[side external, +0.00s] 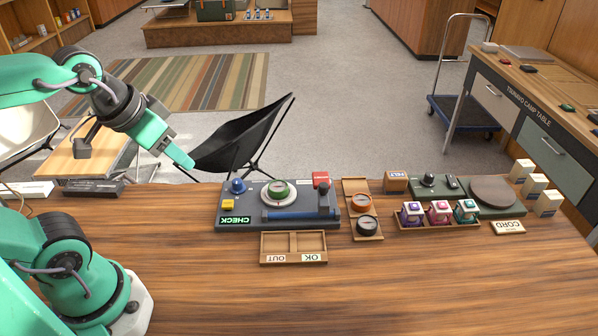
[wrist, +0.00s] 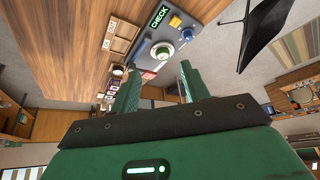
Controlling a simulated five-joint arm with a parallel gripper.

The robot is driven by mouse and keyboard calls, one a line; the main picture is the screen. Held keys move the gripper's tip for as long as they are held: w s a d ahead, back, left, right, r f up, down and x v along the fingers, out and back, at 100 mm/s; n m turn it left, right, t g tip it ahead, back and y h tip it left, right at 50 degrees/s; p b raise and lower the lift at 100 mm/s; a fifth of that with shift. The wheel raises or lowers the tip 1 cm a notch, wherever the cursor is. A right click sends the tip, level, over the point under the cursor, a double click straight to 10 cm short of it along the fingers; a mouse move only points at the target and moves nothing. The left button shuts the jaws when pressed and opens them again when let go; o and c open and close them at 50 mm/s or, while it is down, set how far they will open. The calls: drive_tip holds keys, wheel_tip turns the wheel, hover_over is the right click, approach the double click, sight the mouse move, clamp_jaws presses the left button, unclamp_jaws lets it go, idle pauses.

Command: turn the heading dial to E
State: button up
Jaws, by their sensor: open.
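In the wrist view the dial (wrist: 162,51) shows beyond the fingers, on the CHECK panel (wrist: 147,35). My gripper (side external: 186,163) is in the air to the left of the panel, above the table's far edge and apart from the dial. In the wrist view my gripper (wrist: 158,85) has its two fingers apart with nothing between them.
The panel also carries a blue knob (side external: 237,187), a yellow button (side external: 228,205), a red block (side external: 320,178) and a blue bar. An OUT/OK tray (side external: 293,234) lies in front. Two compasses (side external: 361,202) stand right of the panel. The table's left front (side external: 200,270) is clear.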

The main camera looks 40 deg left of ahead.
drive_tip(key=w+n, duration=0.1)
drive_tip(key=n+g, duration=0.6)
drive_tip(key=n, duration=1.1)
hover_over(237, 181)
wheel_tip(237, 181, down, 14)
drive_tip(key=shift+r, duration=0.25)
drive_tip(key=shift+f, duration=3.9)
drive_tip(key=c, duration=1)
